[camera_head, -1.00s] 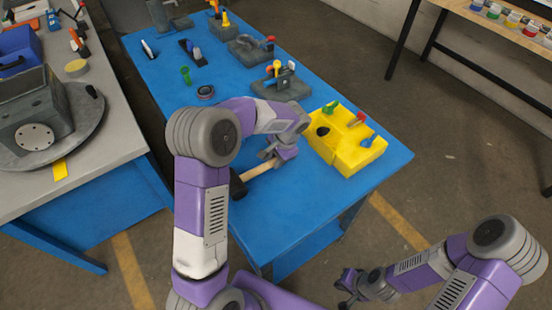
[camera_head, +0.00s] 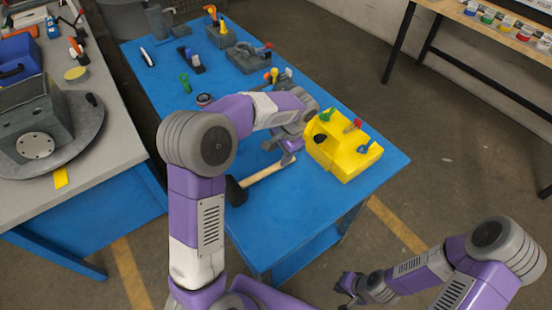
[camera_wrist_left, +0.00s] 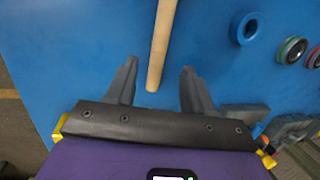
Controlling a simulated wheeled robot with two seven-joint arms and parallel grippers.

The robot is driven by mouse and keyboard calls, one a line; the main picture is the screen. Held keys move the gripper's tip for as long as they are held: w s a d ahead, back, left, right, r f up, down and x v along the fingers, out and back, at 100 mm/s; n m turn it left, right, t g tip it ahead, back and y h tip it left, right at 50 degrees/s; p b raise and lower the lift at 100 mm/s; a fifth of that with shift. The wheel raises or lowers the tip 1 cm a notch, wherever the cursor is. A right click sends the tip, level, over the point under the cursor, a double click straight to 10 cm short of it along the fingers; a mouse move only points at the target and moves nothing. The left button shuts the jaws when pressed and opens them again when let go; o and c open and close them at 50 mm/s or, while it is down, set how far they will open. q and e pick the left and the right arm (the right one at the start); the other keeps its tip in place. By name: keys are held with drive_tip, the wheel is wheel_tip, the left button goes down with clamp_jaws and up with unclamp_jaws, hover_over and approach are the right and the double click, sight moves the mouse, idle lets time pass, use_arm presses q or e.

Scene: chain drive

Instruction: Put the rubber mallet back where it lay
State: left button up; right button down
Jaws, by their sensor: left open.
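The rubber mallet lies on the blue table (camera_head: 300,215), its black head (camera_head: 236,191) at the table's left edge and its pale wooden handle (camera_head: 268,172) pointing up and right. My left gripper (camera_head: 279,152) is open just beyond the handle's end. In the left wrist view the handle (camera_wrist_left: 161,40) runs down toward the space between the open fingers (camera_wrist_left: 160,75), which do not grip it. The mallet's head is out of that view. My right gripper (camera_head: 347,286) hangs off the table at the lower right, too small to tell its jaw state.
A yellow block (camera_head: 345,155) with coloured-handled tools stands right of my left gripper. Grey holders with tools (camera_head: 248,58) stand at the back. A blue ring (camera_wrist_left: 244,28) lies near the gripper. A grey bench (camera_head: 110,150) stands at left. The table front is clear.

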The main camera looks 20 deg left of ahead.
use_arm(q)
drive_tip(key=shift+p+v, duration=0.3)
drive_tip(key=shift+v, duration=1.75)
